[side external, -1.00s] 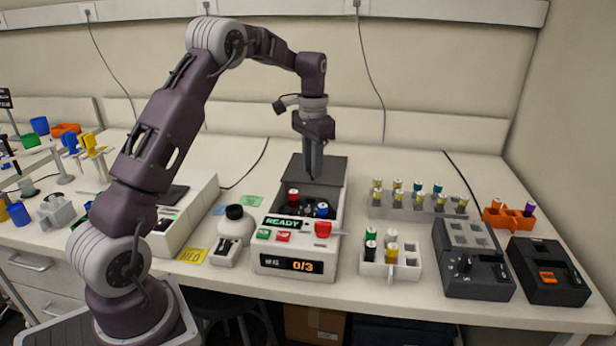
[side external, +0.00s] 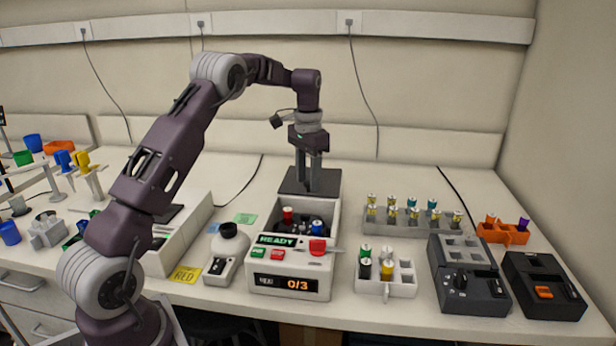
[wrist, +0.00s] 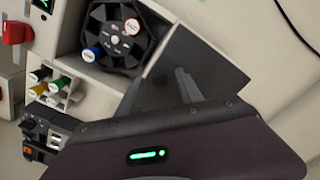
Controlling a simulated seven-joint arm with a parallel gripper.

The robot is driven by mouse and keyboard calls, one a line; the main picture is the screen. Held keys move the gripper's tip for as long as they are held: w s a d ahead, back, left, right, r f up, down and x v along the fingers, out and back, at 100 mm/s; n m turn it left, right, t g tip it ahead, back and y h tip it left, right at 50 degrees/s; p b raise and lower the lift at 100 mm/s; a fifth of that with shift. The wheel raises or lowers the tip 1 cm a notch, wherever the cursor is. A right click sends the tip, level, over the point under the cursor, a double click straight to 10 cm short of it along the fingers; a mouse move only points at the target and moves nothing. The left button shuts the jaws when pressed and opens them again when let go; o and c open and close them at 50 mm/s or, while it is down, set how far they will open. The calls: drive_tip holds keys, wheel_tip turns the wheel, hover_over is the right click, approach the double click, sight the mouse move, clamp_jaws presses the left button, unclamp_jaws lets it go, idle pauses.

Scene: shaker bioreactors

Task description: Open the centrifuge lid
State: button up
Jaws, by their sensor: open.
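The centrifuge (side external: 290,284) is a white box at the front middle of the bench, with a READY display and a 0/3 counter. Its dark lid (side external: 328,187) stands open, tilted back behind the chamber. The lid also fills the middle of the wrist view (wrist: 212,62). The black rotor (wrist: 113,38) is exposed and holds a red-capped tube (side external: 288,215) and a blue-capped tube (wrist: 91,54). My gripper (side external: 308,188) points down at the lid, with its fingers apart and nothing seen between them. I cannot tell whether the fingertips touch the lid.
A white tube rack (side external: 372,287) stands right of the centrifuge, with a grey rack (side external: 385,222) behind it. Dark devices (side external: 470,290) and an orange holder (side external: 497,235) are farther right. The bench behind the lid is clear.

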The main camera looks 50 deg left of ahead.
wheel_tip(320, 180, up, 7)
drive_tip(key=shift+r, duration=0.1)
idle(0.5)
drive_tip(key=s+d+r+t, duration=0.3)
drive_tip(key=s+d+r, duration=0.9)
drive_tip(key=s+d, duration=0.35)
drive_tip(key=s+d+f+t, duration=0.1)
drive_tip(key=s+d+f, duration=0.3)
drive_tip(key=s, duration=0.4)
drive_tip(key=s+d+f+t, duration=0.1)
drive_tip(key=s+d+f, duration=0.3)
drive_tip(key=s, duration=0.5)
drive_tip(key=shift+t, duration=0.3)
drive_tip(key=shift+a+r, duration=0.1)
idle(3.4)
